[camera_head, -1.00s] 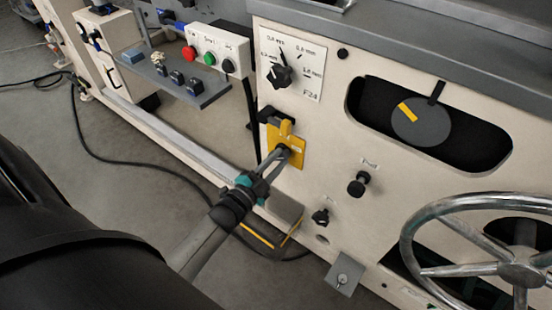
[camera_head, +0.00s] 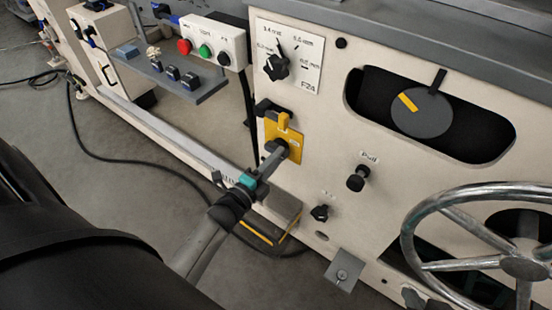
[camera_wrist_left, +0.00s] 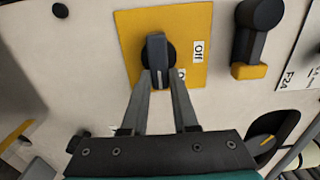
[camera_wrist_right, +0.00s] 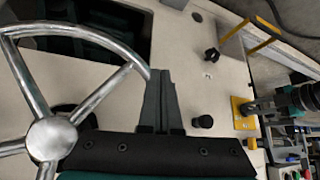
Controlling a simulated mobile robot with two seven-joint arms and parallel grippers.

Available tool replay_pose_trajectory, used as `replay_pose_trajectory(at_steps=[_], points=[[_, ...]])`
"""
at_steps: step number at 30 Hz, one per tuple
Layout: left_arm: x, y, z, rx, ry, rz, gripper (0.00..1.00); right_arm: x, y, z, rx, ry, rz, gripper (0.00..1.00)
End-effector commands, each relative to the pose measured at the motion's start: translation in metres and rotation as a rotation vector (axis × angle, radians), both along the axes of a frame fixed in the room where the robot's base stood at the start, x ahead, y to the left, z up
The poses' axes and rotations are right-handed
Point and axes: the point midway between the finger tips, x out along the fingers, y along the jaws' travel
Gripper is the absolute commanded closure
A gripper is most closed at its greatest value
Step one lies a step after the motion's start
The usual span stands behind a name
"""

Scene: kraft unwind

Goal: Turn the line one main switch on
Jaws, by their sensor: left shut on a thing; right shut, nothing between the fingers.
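The main switch is a dark rotary knob (camera_wrist_left: 157,48) on a yellow plate (camera_wrist_left: 195,25), which also shows in the head view (camera_head: 293,150). An "Off" label is to the right of the knob in the left wrist view; a second label near the fingers is partly hidden. My left gripper (camera_wrist_left: 160,78) is shut on the knob's bar, which points along the fingers in that view. In the head view my left gripper (camera_head: 278,152) covers the knob. My right gripper (camera_wrist_right: 160,85) is shut and empty near the handwheel, out of the head view.
A black lever with a yellow end (camera_head: 284,120) sits just above the plate. A thickness dial (camera_head: 277,67) is above that. A push-pull knob (camera_head: 357,178) and the steel handwheel (camera_head: 440,274) are to the right. A button box (camera_head: 213,42) stands at upper left.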

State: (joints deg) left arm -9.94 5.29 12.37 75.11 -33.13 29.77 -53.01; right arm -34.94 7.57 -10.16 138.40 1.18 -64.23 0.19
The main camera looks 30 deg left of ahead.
Motion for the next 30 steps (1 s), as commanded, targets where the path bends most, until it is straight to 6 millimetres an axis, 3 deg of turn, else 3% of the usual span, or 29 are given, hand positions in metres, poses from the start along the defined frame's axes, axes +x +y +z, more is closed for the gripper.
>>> replay_pose_trajectory(at_steps=[14,15,21,23,30], points=[[-0.0003,0.0004,-0.0007,0.019,0.001,0.001,1.0,0.0006,0.0015,-0.0002,0.004,-0.007,0.002,1.0],[-0.0003,0.0004,-0.0007,0.019,0.001,0.001,0.71,0.0006,0.0015,-0.0002,0.004,-0.007,0.002,1.0],[-0.0003,0.0003,-0.0006,0.017,0.0,0.001,0.49,0.0005,0.0015,-0.0002,0.004,-0.006,0.002,1.0],[-0.0002,0.0003,-0.0005,0.016,0.0,0.001,0.43,0.0005,0.0015,-0.0002,0.004,-0.006,0.002,1.0],[-0.0003,0.0002,-0.0003,0.015,0.0,0.0,0.43,0.0004,0.0013,-0.0002,0.003,-0.006,0.003,1.0]])
